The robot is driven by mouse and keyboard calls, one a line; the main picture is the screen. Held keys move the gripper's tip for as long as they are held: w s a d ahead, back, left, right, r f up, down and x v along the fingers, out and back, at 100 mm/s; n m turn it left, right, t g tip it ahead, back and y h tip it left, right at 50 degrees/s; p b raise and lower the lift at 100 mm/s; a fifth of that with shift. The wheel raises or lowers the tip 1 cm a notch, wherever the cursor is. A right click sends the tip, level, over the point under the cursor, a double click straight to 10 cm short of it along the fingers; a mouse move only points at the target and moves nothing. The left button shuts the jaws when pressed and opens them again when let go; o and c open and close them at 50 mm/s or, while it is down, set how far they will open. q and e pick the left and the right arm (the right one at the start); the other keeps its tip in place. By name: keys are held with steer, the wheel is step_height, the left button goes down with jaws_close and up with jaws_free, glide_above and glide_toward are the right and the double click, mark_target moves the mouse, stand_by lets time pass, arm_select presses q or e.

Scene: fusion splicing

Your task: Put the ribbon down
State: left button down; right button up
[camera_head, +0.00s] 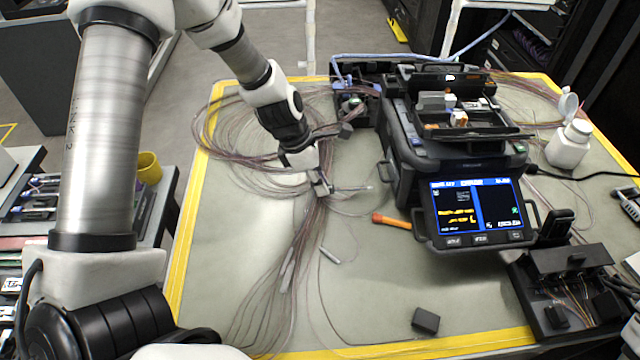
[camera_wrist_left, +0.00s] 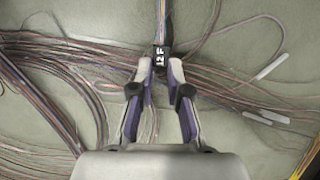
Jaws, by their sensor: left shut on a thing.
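My left gripper (camera_head: 322,184) is over the mat (camera_head: 380,285), left of the splicer and among the loose fibres. In the left wrist view its fingertips (camera_wrist_left: 161,68) close on the ribbon (camera_wrist_left: 162,22) at a black block marked "12 F" (camera_wrist_left: 161,56). The ribbon runs up and away from the block between the fingers. Bundled fibres (camera_wrist_left: 60,55) lie beneath on the mat. I cannot tell how high the ribbon is above the mat. The right gripper is not in view.
The fusion splicer (camera_head: 400,172) with its lit screen (camera_head: 476,208) stands right of the gripper. An orange-handled tool (camera_head: 391,221) and a small black block (camera_head: 425,320) lie on the mat. A white bottle (camera_head: 568,146) stands at right. The front middle of the mat is mostly clear.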

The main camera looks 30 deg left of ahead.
arm_select(q)
steer(key=shift+f, duration=0.75)
steer(key=shift+w+r, duration=0.1)
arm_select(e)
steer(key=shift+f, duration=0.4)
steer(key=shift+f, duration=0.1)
arm_select(q)
steer(key=c, duration=1.1)
jaws_free()
steer(key=shift+c, duration=0.2)
steer(key=p+v, duration=0.7)
steer(key=v, duration=0.5)
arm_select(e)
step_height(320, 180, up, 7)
